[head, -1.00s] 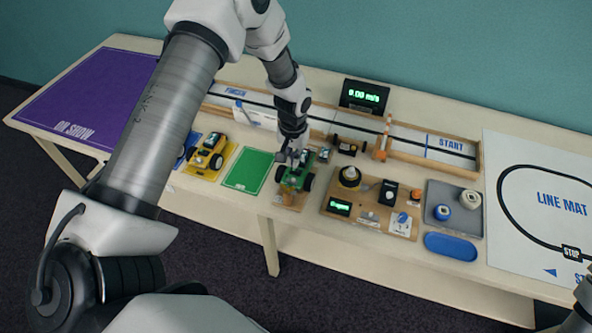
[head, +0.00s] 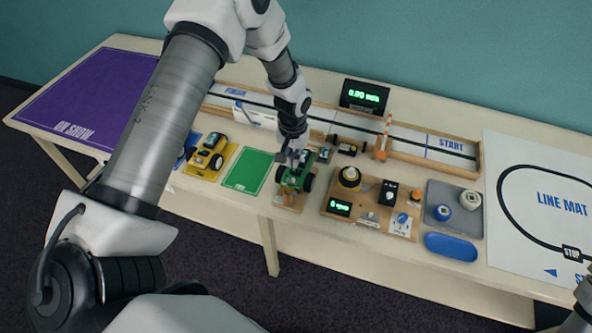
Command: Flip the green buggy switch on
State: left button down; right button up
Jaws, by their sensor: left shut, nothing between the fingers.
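The green buggy (head: 297,176) has black wheels and stands on a small wooden stand (head: 290,202) near the middle of the table. My left gripper (head: 291,160) is shut and empty, pointing down at the left rear part of the buggy's top. It overlaps the buggy in the picture, and I cannot tell whether it touches. The switch is too small or hidden to make out.
A green mat (head: 248,171) and a yellow buggy (head: 208,156) lie to the left. A wooden board with devices (head: 333,212), a grey tray (head: 465,188) and a blue dish (head: 451,246) are to the right. A walled track (head: 404,147) runs behind.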

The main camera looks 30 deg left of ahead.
aim_at(293, 170)
pick_arm(q)
jog(key=shift+f+b, duration=0.7)
jog(key=shift+f, duration=0.55)
dwell(0.4)
notch_tip(293, 170, up, 7)
jog(key=p, duration=0.6)
dwell(0.4)
